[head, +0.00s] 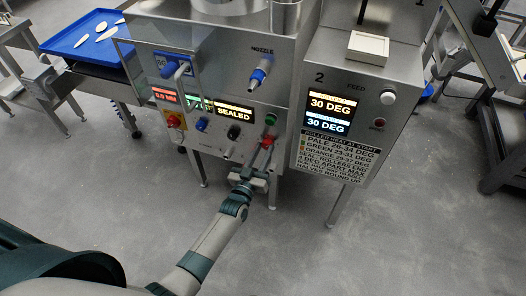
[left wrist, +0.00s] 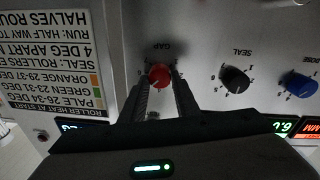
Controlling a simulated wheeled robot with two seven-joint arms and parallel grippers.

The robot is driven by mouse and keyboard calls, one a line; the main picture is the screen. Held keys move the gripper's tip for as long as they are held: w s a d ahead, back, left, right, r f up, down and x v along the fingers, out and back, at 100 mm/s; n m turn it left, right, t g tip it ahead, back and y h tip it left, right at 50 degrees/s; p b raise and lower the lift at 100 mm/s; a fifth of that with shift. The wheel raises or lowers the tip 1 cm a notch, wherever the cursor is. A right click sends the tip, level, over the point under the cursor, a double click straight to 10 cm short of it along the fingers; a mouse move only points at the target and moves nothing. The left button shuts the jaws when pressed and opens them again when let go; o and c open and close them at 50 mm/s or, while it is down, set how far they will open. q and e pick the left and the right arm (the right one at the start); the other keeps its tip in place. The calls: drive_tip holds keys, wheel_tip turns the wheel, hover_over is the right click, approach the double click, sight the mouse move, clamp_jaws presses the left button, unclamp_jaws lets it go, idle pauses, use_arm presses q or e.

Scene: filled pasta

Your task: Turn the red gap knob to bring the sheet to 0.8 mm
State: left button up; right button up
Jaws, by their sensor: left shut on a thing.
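The red gap knob (head: 267,142) is on the lower front panel of the steel machine, under a green button. In the left wrist view the red knob (left wrist: 159,75) sits between my two fingers below the word GAP. My left gripper (head: 261,154) is shut on the knob; its fingers (left wrist: 161,88) reach up to both sides of it. A red-lit display (head: 164,95) ending in MM is at the panel's left; its digits are too small to read surely. My right gripper is not in view.
A black SEAL knob (left wrist: 235,79) and a blue knob (left wrist: 300,86) are beside the red knob. A green button (head: 271,119) is above it. A red stop button (head: 173,121) is at left. Unit 2 (head: 345,60) stands at right, with a heat chart. A blue tray (head: 76,48) is at back left.

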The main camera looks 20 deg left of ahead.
use_arm(q)
drive_tip(key=o, duration=1)
drive_tip(key=shift+o, duration=0.2)
drive_tip(key=shift+s, duration=0.15)
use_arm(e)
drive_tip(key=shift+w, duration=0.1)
use_arm(q)
drive_tip(key=shift+s, duration=0.25)
drive_tip(key=s+a, duration=0.1)
drive_tip(key=s, duration=1.5)
drive_tip(key=shift+s+a+f+b, duration=0.15)
drive_tip(key=shift+s+f+b, duration=0.15)
drive_tip(key=shift+f+b, duration=0.1)
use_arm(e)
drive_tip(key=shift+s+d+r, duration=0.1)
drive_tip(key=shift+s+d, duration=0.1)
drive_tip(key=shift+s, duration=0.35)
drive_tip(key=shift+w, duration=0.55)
